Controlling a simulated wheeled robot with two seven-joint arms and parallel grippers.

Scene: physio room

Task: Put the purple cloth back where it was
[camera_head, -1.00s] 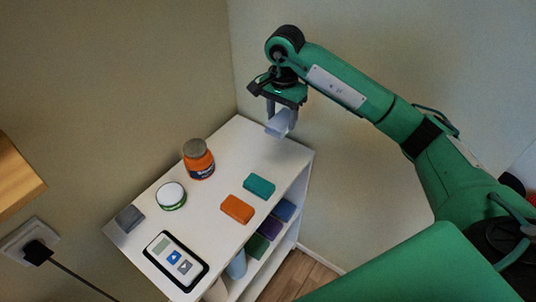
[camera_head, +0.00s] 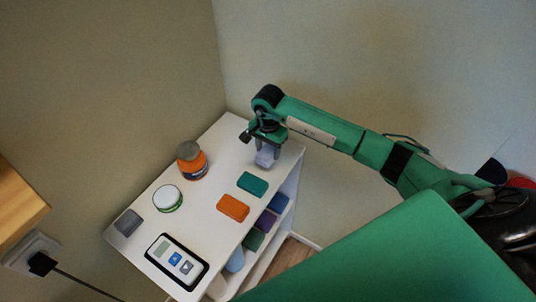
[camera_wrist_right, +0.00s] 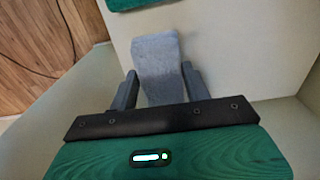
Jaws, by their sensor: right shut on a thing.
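A purple folded cloth (camera_head: 265,221) lies on the shelf below the top of the white shelf unit, between a blue cloth (camera_head: 278,203) and a green cloth (camera_head: 253,241). My right gripper (camera_head: 266,150) is over the far right part of the top, shut on a grey-blue cloth (camera_head: 265,158). In the right wrist view this grey-blue cloth (camera_wrist_right: 158,68) sticks out between the two fingers (camera_wrist_right: 158,88). I cannot tell whether it touches the top. My left gripper is not in view.
On the white top (camera_head: 215,165) are a teal cloth (camera_head: 252,184), an orange cloth (camera_head: 233,208), an orange jar (camera_head: 192,164), a white-lidded tub (camera_head: 167,198), a grey block (camera_head: 128,222) and a device with buttons (camera_head: 176,262). Walls stand behind. The top's far corner is clear.

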